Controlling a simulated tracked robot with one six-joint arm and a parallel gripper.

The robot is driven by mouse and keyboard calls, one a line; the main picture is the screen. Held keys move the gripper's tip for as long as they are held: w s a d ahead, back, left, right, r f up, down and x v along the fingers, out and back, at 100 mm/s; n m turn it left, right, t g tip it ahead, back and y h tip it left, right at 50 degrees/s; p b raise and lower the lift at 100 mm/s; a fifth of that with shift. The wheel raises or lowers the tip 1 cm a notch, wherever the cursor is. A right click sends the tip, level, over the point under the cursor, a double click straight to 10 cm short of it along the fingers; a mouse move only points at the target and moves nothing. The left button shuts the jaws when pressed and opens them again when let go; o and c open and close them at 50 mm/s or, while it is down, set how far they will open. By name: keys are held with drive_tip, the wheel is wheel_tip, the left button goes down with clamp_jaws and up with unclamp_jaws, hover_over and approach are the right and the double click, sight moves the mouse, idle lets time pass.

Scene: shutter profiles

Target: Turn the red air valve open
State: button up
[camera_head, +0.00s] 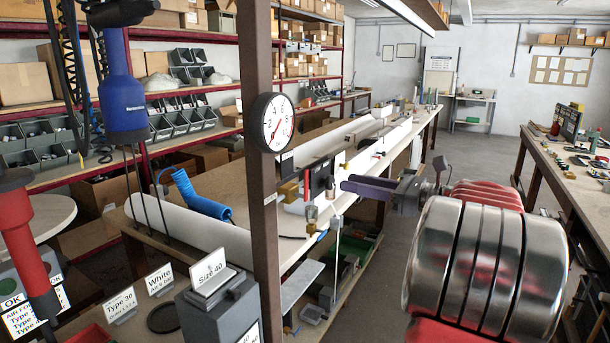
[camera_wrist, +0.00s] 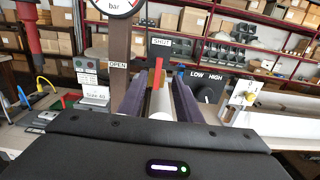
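The red valve handle (camera_wrist: 157,73) stands upright in the wrist view, its top just below the SHUT sign (camera_wrist: 172,43). The OPEN sign (camera_wrist: 117,64) is to its left on the brown post. My gripper (camera_wrist: 159,100) is open, one dark purple finger on each side of the handle in the picture, with clear gaps. Whether the handle is between the fingertips or beyond them I cannot tell. The valve's lower part is not clear.
A round pressure gauge (camera_head: 272,122) is on the brown post (camera_head: 262,230). A grey Size 40 box (camera_head: 220,310) is near front. The aisle floor (camera_head: 375,270) is clear.

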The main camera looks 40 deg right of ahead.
sight(307, 175)
drive_tip(key=shift+w+a, duration=0.1)
drive_tip(key=shift+w, duration=0.05)
drive_tip(key=x, duration=1.3)
drive_tip(key=shift+w+a, duration=0.15)
drive_tip(key=shift+w, duration=0.15)
clamp_jaws()
idle(0.4)
